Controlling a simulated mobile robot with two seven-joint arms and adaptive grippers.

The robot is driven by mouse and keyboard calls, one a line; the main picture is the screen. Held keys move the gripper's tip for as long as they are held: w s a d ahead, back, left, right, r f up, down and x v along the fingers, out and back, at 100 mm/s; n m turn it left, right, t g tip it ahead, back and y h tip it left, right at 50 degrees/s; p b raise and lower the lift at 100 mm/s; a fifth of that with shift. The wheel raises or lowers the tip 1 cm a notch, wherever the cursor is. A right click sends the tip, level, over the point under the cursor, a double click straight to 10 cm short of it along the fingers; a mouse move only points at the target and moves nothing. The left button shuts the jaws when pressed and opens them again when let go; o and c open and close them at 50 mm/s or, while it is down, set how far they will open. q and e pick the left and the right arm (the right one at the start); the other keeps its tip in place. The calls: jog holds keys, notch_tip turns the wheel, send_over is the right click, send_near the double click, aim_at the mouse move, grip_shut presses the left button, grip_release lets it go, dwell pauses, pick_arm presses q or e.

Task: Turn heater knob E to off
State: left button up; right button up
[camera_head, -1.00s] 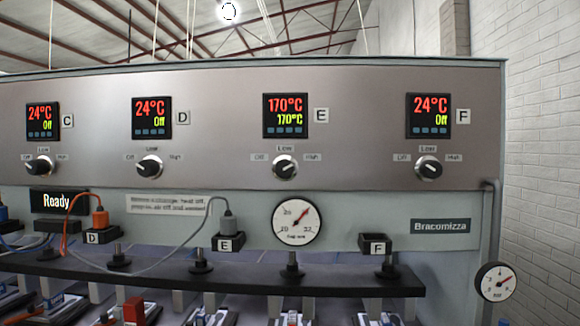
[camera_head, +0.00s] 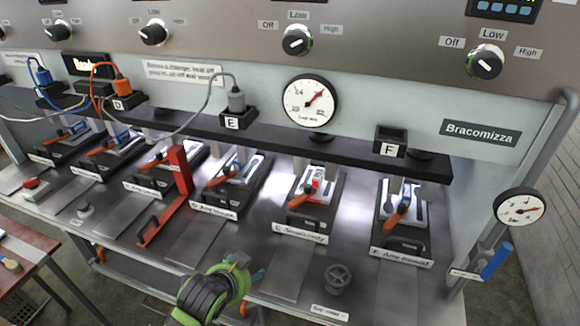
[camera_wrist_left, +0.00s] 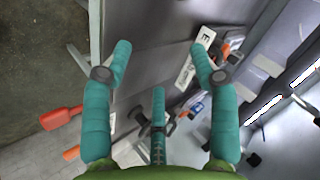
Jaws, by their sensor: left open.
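Heater knob E (camera_head: 297,40) is a round dark knob on the grey upper panel in the head view, with Off, Low and High labels around it. Its exact pointer direction is hard to read. The E display above it is out of view now. My left gripper (camera_head: 244,272), green and black with teal fingers, is at the bottom centre, low over the bench front and well below the knob. In the left wrist view my left gripper (camera_wrist_left: 160,55) has its teal fingers spread, with nothing between them. My right gripper is not in view.
Knob D (camera_head: 153,32) is left of knob E and knob F (camera_head: 487,62) right. Below are a round gauge (camera_head: 310,101), a grey plug (camera_head: 236,97) with its cable, and a black ledge (camera_head: 300,145). Several clamp stations and a red bracket (camera_head: 175,190) stand on the bench.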

aim_at(292, 44)
pick_arm(q)
jog(key=w+d+r+m+t+h+p, duration=0.1)
jog(key=w+d+r+m, duration=0.15)
jog(key=r, duration=0.55)
jog(key=w+d+r+m+t, duration=0.15)
jog(key=r+m, duration=0.25)
jog(key=r, duration=0.4)
jog(key=w+d+r+m+t+h+p, duration=0.1)
jog(key=w+d+r+m+t, duration=0.2)
jog(key=r, duration=0.5)
jog(key=s+d+r+m+t+h+p, duration=0.1)
jog(key=s+r+m+t, duration=0.1)
jog(key=r+m, duration=0.8)
jog(key=s+d+r+m+t+p, duration=0.1)
jog(key=s+r+m+p, duration=0.15)
jog(key=r+m, duration=0.8)
jog(key=w+r+n, duration=0.1)
jog(key=w+d+r+n+p, duration=0.1)
jog(key=w, duration=0.1)
jog(key=w+r+n+p, duration=0.1)
jog(key=w, duration=0.1)
jog(key=shift+w+d+r+n, duration=0.1)
jog(key=shift+d+r+n, duration=0.05)
jog(key=shift+r+n, duration=0.25)
jog(key=shift+w+d+f, duration=0.2)
jog(key=shift+w, duration=0.2)
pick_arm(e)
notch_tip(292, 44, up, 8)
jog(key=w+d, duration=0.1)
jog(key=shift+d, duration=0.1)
